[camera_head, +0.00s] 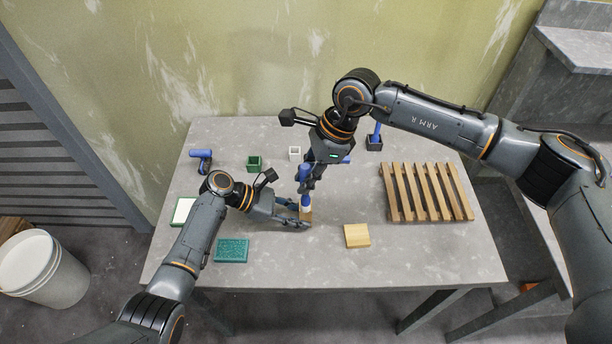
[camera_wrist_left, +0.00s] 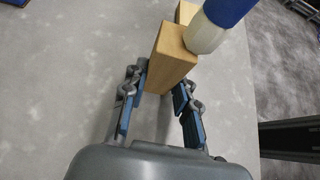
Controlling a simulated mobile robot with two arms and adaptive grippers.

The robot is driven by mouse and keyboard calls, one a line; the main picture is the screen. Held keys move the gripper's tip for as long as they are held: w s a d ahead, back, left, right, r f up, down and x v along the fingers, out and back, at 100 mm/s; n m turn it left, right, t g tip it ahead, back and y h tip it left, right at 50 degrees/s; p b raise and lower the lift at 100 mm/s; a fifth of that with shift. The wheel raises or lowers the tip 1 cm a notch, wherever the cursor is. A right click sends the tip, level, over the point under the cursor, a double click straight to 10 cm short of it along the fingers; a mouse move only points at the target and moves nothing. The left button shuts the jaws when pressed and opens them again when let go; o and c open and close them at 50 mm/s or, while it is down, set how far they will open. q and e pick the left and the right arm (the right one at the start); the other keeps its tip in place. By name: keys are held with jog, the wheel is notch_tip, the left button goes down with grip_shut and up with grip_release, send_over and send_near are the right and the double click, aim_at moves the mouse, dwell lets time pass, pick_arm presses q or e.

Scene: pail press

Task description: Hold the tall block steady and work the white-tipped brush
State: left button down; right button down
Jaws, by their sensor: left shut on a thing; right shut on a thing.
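The tall block (camera_wrist_left: 170,62) is light wood and stands upright between the fingers of my left gripper (camera_wrist_left: 160,100) in the left wrist view. In the head view, my left gripper (camera_head: 302,217) is shut on it at the table's middle, hiding most of it. My right gripper (camera_head: 307,185) is above, shut on the blue handle of the white-tipped brush (camera_head: 305,202), which points down. In the left wrist view the brush's white tip (camera_wrist_left: 206,34) overlaps the block's upper right edge; I cannot tell whether it touches.
A slatted wooden rack (camera_head: 408,193) lies right, and a flat wooden square (camera_head: 357,236) nearer. A green pad (camera_head: 232,250) and a white pad (camera_head: 183,211) lie left. A green cup (camera_head: 255,164), white cup (camera_head: 294,154), dark cup (camera_head: 374,144) and blue tool (camera_head: 201,158) stand behind.

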jog(key=shift+w, duration=1.35)
jog(key=shift+s, duration=1.45)
jog(key=shift+w, duration=0.1)
jog(key=shift+w, duration=1.35)
jog(key=shift+s+f, duration=0.1)
